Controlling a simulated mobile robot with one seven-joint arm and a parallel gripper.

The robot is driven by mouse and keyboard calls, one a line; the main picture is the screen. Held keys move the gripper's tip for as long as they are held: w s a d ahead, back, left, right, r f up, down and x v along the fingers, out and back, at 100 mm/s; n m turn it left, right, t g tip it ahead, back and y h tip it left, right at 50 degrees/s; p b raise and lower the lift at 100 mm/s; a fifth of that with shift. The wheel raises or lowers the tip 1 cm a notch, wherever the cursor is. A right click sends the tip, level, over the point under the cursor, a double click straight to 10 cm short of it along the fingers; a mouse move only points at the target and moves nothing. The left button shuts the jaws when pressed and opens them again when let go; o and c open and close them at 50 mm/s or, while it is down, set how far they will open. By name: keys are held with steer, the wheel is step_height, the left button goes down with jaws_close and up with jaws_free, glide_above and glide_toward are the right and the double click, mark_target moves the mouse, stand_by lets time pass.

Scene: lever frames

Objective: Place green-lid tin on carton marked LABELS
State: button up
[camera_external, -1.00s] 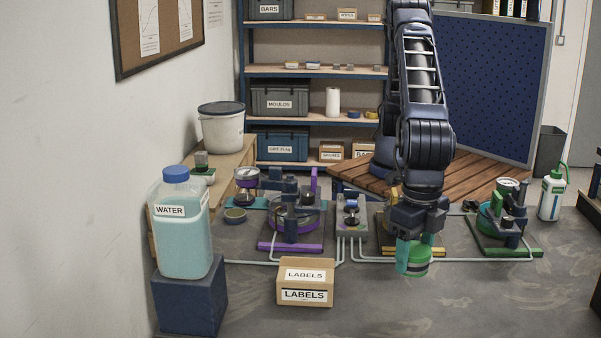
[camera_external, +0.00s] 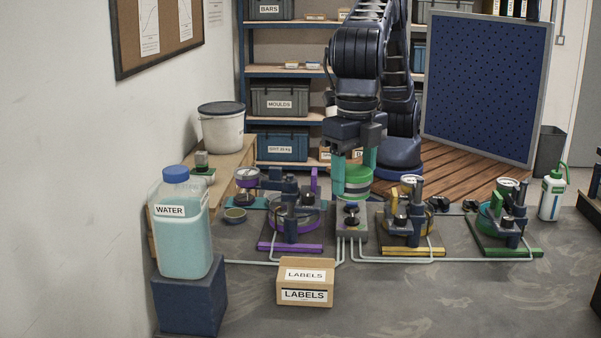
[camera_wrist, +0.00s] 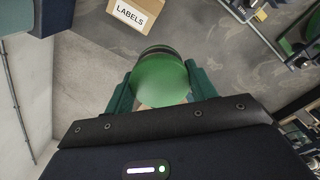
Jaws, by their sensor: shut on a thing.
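The green-lid tin (camera_external: 356,184) is held upright between the teal fingers of my gripper (camera_external: 354,172). In the external view it is in the air, in line with the small grey control unit in the middle of the bench. In the wrist view the tin's round green lid (camera_wrist: 157,80) fills the space between the fingers of my gripper (camera_wrist: 152,92). The carton marked LABELS (camera_external: 305,284) stands on the floor-grey surface at front centre, apart from the tin, lower and to the left. Its closed top is bare; it also shows in the wrist view (camera_wrist: 132,22).
A WATER jug (camera_external: 182,235) stands on a dark block left of the carton. Several rigs stand behind it, including a purple-based one (camera_external: 290,246) and a yellow-based one (camera_external: 412,251). Pale pipes run along the surface. The surface right of the carton is clear.

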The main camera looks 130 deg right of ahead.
step_height(320, 180, up, 2)
steer(key=r, duration=0.1)
glide_above(306, 269)
step_height(306, 269, down, 20)
steer(key=shift+f, duration=0.15)
steer(key=shift+f, duration=0.15)
stand_by(0.3)
steer(key=o, duration=1)
steer(key=shift+o, duration=0.2)
